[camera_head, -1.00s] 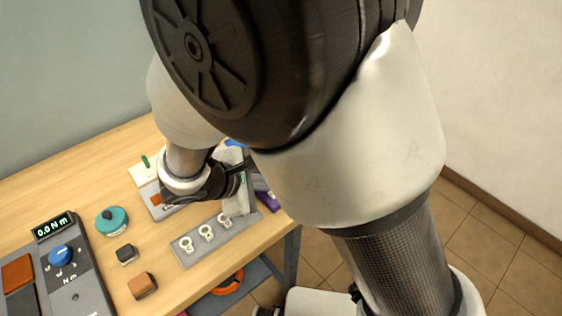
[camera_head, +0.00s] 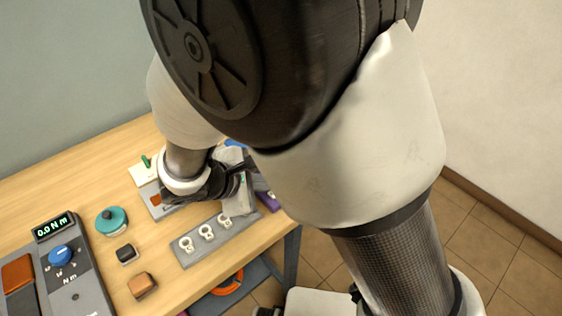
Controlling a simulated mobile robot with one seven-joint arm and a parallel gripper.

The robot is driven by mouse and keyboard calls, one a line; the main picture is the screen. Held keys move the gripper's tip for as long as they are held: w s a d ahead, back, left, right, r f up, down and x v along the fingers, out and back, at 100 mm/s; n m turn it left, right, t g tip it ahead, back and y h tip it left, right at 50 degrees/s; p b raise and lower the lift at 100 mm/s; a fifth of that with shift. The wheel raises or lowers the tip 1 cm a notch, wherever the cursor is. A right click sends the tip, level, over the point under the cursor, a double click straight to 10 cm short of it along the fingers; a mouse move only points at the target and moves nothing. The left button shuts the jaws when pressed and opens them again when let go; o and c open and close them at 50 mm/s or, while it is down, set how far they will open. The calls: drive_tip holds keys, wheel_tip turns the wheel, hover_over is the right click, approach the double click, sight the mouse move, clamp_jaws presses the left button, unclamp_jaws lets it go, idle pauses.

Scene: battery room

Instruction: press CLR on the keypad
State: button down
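No keypad with a readable CLR key shows in the head view; my arm covers the far right part of the table. A grey panel (camera_head: 158,209) with an orange-brown patch shows only in part beside my wrist. My gripper (camera_head: 236,190) is over the right end of the table, near this panel and behind the grey strip. Its fingers are mostly hidden and blend with the things around them, so I cannot tell whether it is open or touching anything.
A grey strip with white rings (camera_head: 207,232) lies in front of my gripper. A torque device (camera_head: 62,254) reading 0.0 Nm, a teal round knob (camera_head: 111,220), a black block (camera_head: 127,253) and a brown block (camera_head: 143,286) stand left. The wooden table's right edge is close by.

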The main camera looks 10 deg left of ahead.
drive_tip(key=shift+f, duration=0.1)
drive_tip(key=shift+f+b, duration=0.35)
drive_tip(key=shift+b, duration=0.2)
drive_tip(key=shift+f+b, duration=0.4)
idle(0.5)
drive_tip(key=shift+r, duration=0.15)
idle(0.3)
drive_tip(key=shift+r+p, duration=0.55)
drive_tip(key=shift+r, duration=0.15)
drive_tip(key=shift+r+p, duration=1.75)
drive_tip(key=shift+r, duration=0.75)
